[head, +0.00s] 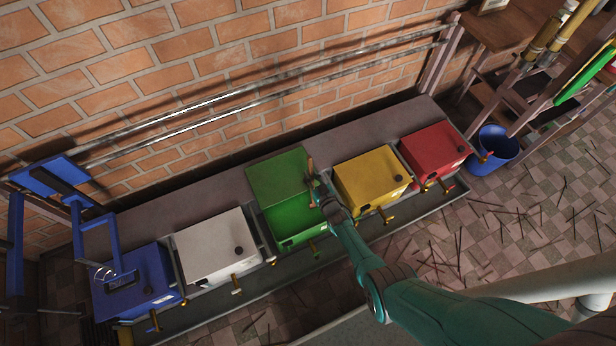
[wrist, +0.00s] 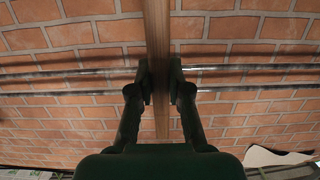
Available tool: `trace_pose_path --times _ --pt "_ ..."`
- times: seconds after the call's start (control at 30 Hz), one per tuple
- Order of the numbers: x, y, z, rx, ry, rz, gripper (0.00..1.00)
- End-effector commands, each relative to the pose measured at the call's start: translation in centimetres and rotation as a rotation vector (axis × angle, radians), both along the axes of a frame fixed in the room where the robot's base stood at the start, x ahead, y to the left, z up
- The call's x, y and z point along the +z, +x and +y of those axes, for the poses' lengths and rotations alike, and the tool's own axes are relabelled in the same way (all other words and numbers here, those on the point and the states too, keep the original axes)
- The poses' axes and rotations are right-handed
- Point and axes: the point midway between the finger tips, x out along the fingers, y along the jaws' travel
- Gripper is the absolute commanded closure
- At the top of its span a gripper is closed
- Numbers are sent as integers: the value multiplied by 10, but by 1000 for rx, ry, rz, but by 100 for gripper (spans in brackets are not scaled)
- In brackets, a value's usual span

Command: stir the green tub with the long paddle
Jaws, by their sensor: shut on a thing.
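The green tub (head: 295,228) stands in the middle of the row with its lid (head: 280,175) swung open against the back. My gripper (head: 318,188) is over the right side of the tub's opening. It is shut on the brown wooden shaft of the long paddle (head: 310,168). The shaft (wrist: 158,40) runs upright between both fingers in the wrist view, where my gripper (wrist: 160,85) closes on it from either side. The paddle's lower end is not visible, so I cannot tell whether it is in the tub.
Closed blue (head: 140,280), white (head: 215,248), yellow (head: 370,178) and red (head: 432,150) tubs flank the green one. Metal rails (head: 250,92) run along the brick wall behind. A blue bucket (head: 493,150) stands at the right. Thin sticks litter the tiled floor.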

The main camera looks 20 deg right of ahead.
Motion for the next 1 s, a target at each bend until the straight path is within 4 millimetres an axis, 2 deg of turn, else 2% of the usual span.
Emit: trace_pose_path --times 0.27,1.0 --pt "0 0 7 1 0 -1 100" --pt "0 0 68 1 0 -1 100"
